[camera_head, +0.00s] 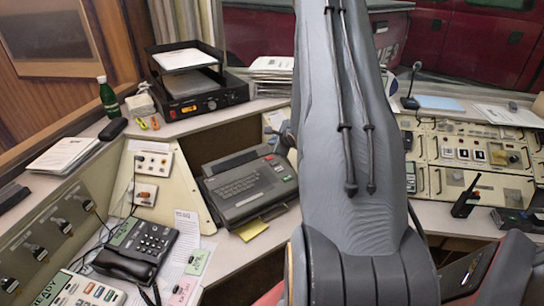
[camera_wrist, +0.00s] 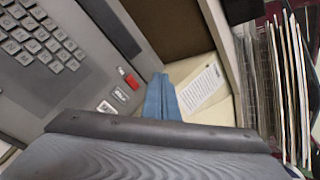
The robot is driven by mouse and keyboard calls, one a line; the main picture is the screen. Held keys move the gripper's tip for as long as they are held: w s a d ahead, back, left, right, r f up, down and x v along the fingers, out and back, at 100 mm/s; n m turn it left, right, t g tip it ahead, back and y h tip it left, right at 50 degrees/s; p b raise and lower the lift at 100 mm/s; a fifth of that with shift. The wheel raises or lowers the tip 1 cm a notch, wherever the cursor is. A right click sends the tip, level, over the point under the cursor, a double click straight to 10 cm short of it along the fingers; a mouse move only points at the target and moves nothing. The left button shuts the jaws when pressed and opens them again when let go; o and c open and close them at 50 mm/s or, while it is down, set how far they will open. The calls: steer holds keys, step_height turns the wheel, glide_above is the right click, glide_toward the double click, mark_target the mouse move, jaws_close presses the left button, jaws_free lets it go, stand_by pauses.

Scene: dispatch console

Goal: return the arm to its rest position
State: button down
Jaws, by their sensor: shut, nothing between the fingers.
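My arm (camera_head: 345,150) rises through the middle of the head view and hides part of the console behind it. In the wrist view my gripper (camera_wrist: 161,82) shows as two blue-grey fingers pressed together, with nothing between them. They point over the right edge of a grey keyboard machine (camera_wrist: 85,85), near its red key. I cannot tell whether they touch it. In the head view the same keyboard machine (camera_head: 248,188) stands on the desk left of my arm.
A desk phone (camera_head: 135,245) and a green bottle (camera_head: 108,97) are at the left. A radio unit with a paper tray (camera_head: 195,95) stands at the back. A walkie-talkie (camera_head: 465,198) and a control panel (camera_head: 480,150) are right of my arm. Upright folders (camera_wrist: 285,85) stand at the right in the wrist view.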

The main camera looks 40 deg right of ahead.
stand_by(0.3)
steer(key=s+a+r+n+g+b, duration=0.25)
steer(key=a+n, duration=0.45)
steer(key=a, duration=0.4)
steer(key=s+a+r+n+g+b, duration=0.1)
steer(key=s+a+n+g+b, duration=0.15)
steer(key=a+n, duration=0.6)
steer(key=s+a+n+g+y+b, duration=0.2)
steer(key=s+a+n+g+b, duration=0.2)
steer(key=s+a+n, duration=0.8)
steer(key=s+a, duration=0.6)
steer(key=shift+s, duration=0.2)
steer(key=shift+n, duration=0.25)
